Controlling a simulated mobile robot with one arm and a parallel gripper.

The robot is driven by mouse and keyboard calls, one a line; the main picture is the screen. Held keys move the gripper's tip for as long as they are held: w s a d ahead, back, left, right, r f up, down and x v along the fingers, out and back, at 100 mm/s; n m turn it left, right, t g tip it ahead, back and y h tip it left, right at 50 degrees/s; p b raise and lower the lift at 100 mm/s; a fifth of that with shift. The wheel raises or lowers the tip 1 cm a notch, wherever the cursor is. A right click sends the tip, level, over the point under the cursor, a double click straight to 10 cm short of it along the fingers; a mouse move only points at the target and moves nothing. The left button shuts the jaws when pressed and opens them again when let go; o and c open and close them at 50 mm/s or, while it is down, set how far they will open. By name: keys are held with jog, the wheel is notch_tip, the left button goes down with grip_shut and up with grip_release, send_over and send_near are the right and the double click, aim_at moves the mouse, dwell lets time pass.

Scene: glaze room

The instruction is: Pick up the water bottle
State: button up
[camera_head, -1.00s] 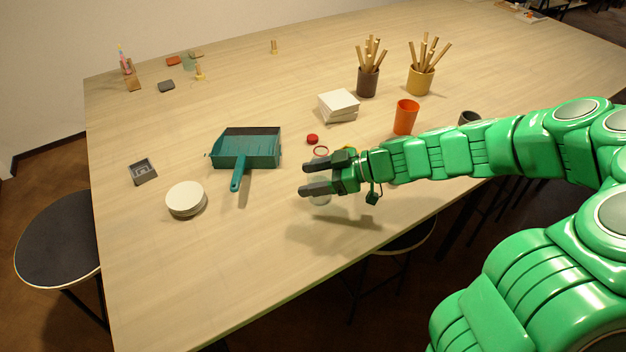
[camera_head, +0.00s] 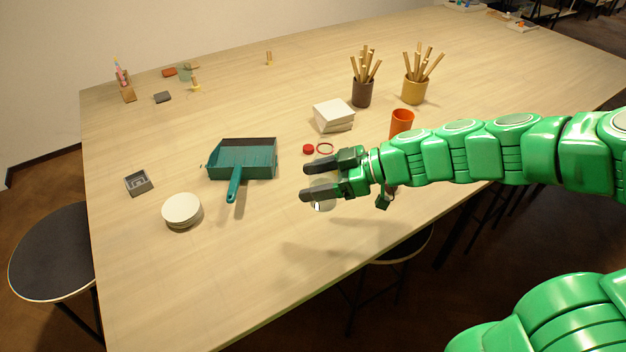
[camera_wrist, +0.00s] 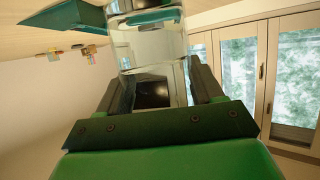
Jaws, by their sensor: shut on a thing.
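The water bottle (camera_wrist: 150,50) is clear and see-through. In the wrist view it stands between the two dark fingers of my gripper (camera_wrist: 160,88), which are shut on it. In the head view my gripper (camera_head: 320,181) is over the right part of the table, and only a faint clear piece of the bottle (camera_head: 321,204) shows at the lower finger. The rest of the bottle is hard to make out there. A shadow lies on the table below the gripper.
On the wooden table (camera_head: 250,290), a teal dustpan (camera_head: 243,160) lies left of my gripper. A white stack of discs (camera_head: 181,209), a red cap (camera_head: 308,149), a white block stack (camera_head: 333,115) and an orange cup (camera_head: 401,122) are around. The front of the table is clear.

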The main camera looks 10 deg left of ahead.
jog(key=shift+s+d+r, duration=0.15)
jog(key=shift+s+r, duration=0.15)
jog(key=shift+r, duration=0.1)
jog(key=s+d+r, duration=0.3)
jog(key=s+d, duration=0.1)
jog(key=s, duration=0.3)
jog(key=shift+d+r, duration=0.2)
jog(key=shift+r, duration=0.1)
